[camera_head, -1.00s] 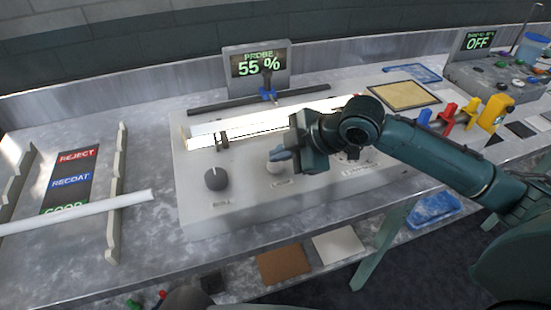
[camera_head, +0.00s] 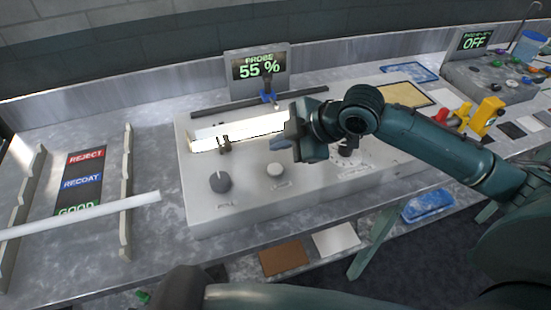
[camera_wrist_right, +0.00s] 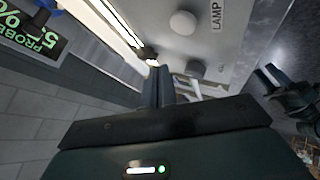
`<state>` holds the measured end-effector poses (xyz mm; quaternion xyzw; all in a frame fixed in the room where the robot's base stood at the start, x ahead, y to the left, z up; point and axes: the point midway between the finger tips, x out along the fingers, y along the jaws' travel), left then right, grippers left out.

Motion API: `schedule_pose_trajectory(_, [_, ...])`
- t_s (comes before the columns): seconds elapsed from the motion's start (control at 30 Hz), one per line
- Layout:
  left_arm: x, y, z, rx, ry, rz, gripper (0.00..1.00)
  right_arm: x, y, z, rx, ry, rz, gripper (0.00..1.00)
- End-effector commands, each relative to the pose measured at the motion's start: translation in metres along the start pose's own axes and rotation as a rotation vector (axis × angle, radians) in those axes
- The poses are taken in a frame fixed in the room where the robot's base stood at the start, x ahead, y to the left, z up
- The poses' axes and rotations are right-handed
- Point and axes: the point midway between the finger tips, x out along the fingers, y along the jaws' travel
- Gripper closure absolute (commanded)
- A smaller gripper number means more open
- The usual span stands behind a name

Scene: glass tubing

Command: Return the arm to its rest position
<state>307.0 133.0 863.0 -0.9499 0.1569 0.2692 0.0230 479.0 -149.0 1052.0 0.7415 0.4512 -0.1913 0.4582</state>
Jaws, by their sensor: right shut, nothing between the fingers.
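My right gripper (camera_head: 281,143) is above the back middle of the grey control panel (camera_head: 215,208), its arm coming in from the right. Its fingers are shut with nothing between them; they also show in the right wrist view (camera_wrist_right: 158,86). In the head view the fingertips appear just behind the white round button (camera_head: 275,169), apart from it. A bright lit strip (camera_head: 240,131) runs along the panel's back, partly hidden by the gripper.
A dark knob (camera_head: 220,181) sits left on the panel. A screen reading 55 % (camera_head: 257,66) stands behind. A white tube (camera_head: 90,213) lies across the notched rack (camera_head: 127,190) at left. A yellow clamp-like piece (camera_head: 487,116) stands at right.

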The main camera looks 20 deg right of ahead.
Motion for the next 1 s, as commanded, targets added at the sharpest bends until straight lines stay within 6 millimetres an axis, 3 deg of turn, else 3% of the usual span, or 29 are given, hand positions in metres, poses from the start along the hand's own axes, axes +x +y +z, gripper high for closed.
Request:
schedule_pose_trajectory(0.17, [-0.002,0.000,-0.003,-0.001,-0.001,0.000,0.64,-0.009,0.007,-0.007,0.000,0.001,0.001,1.00])
schedule_pose_trajectory(0.67, [-0.002,0.000,-0.003,-0.001,0.000,0.000,0.64,-0.008,0.005,-0.007,0.003,0.001,-0.001,1.00])
schedule_pose_trajectory(0.77, [-0.002,0.000,-0.002,-0.001,0.000,0.000,0.64,-0.003,-0.006,-0.010,0.021,0.004,-0.010,1.00])
schedule_pose_trajectory(1.0, [-0.002,0.000,-0.003,-0.001,0.000,0.000,0.64,0.017,-0.063,-0.018,0.188,-0.010,-0.032,1.00])
